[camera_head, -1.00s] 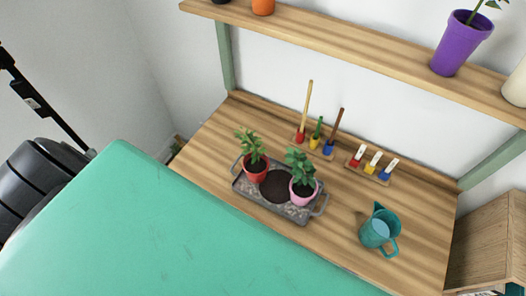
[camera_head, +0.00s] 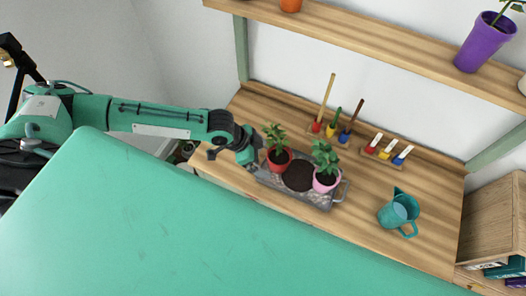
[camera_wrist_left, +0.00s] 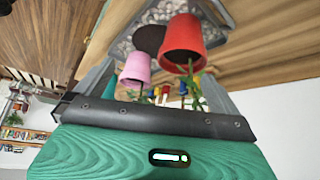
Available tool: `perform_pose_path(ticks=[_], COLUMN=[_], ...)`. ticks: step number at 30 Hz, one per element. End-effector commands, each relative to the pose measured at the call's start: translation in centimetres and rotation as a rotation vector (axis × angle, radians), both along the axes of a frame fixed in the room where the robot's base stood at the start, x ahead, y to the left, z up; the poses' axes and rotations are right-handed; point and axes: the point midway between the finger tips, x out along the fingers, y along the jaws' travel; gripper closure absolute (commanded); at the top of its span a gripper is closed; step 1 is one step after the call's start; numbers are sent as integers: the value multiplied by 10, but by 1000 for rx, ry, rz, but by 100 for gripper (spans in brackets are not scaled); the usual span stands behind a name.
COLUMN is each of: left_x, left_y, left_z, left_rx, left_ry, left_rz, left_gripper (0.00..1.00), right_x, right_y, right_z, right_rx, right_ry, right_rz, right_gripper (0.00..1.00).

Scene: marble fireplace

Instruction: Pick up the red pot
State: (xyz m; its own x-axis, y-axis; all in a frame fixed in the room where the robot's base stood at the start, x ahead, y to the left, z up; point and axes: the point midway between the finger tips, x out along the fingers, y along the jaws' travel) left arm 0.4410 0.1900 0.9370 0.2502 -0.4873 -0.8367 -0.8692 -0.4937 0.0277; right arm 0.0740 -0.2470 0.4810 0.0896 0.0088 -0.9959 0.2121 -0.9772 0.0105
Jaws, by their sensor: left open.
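The red pot (camera_head: 279,161) with a leafy green plant stands upright on the left part of a grey tray (camera_head: 318,199). My left gripper (camera_head: 250,153) is just left of the pot, at its side. In the left wrist view the picture is upside down, and the red pot (camera_wrist_left: 183,42) lies ahead in the gap between the two spread fingers. The gripper is open and holds nothing; I cannot tell whether a finger touches the pot. A pink pot (camera_head: 325,181) with a plant stands at the tray's right. My right gripper is not in view.
A dark round soil patch (camera_head: 298,175) lies between the pots. A teal watering can (camera_head: 398,211) stands to the right on the wooden table (camera_head: 360,225). Small tools in coloured holders stand behind. A wooden shelf (camera_head: 390,48) with a purple pot (camera_head: 484,42) runs above.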

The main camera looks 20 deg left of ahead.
Motion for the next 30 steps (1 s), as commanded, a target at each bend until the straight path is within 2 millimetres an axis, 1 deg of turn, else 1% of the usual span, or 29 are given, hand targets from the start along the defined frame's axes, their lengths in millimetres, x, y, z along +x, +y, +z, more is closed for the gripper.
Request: perform_pose_path(ticks=[1,3,6,8,11,15,18,21,26,30], left_x=[9,17,22,24,28,36,40,44,45,49], left_y=[7,13,14,10,2,-10,-16,-21,-24,-26], left_z=[9,16,16,11,-2,-23,-37,-46,-53,-59], left_rx=[5,9,11,11,11,12,13,13,13,14], left_ry=[-13,-21,-23,-23,-22,-23,-23,-23,-23,-23], left_rz=[15,31,40,40,39,39,39,39,38,39], left_gripper=[0,0,0,0,0,0,0,0,0,0], right_x=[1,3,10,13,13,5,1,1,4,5], right_y=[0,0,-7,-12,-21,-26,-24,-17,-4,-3], right_z=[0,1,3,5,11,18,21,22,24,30], right_rx=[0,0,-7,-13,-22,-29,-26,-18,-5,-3], right_ry=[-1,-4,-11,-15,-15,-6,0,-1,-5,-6], right_rz=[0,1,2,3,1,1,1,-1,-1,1], right_gripper=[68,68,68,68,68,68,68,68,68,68])
